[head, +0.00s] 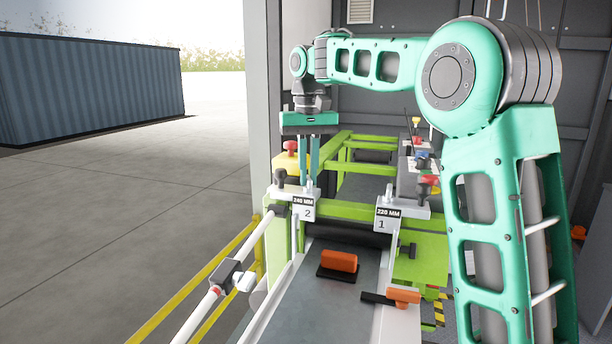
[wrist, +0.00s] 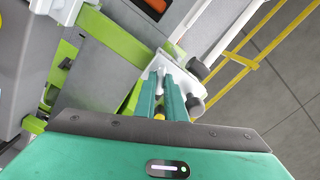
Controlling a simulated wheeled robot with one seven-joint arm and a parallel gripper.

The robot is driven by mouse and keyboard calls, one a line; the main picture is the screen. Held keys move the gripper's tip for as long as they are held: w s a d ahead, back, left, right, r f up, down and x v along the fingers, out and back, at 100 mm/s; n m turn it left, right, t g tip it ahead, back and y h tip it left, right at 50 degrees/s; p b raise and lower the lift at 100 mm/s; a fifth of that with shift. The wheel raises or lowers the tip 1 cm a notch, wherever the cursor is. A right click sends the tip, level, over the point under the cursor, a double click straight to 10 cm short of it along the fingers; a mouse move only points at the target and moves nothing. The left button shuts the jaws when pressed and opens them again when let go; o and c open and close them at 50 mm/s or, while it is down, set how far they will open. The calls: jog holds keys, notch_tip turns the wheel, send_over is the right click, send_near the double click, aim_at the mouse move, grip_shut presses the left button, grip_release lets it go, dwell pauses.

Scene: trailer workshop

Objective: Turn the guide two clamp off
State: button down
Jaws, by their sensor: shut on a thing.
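Guide two (head: 303,209) is a white bracket labelled "240 MM 2" on the left of the green machine frame. My gripper (head: 310,182) points straight down onto the top of this bracket. Its two teal fingers are close together, shut on the guide two clamp, which they mostly hide. In the wrist view the fingertips (wrist: 167,74) meet the white bracket plate (wrist: 190,88). A dark knob (head: 280,178) stands on the bracket just left of the fingers. I cannot tell the clamp's exact position.
Guide one (head: 388,218), labelled "220 MM 1", stands to the right with its own dark knob. A red and yellow emergency button (head: 290,147) is behind my fingers. A white rail and yellow bar (head: 190,290) run along the left.

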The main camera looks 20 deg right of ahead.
aim_at(308, 177)
jog(key=n, duration=0.6)
jog(key=shift+w+n, duration=0.1)
jog(key=shift+n, duration=0.2)
jog(key=n, duration=0.5)
jog(key=shift+r, duration=0.1)
jog(key=shift+n, duration=0.4)
jog(key=c, duration=1.8)
grip_release()
jog(key=shift+w+d, duration=0.1)
notch_tip(308, 177, up, 11)
jog(key=shift+f, duration=0.2)
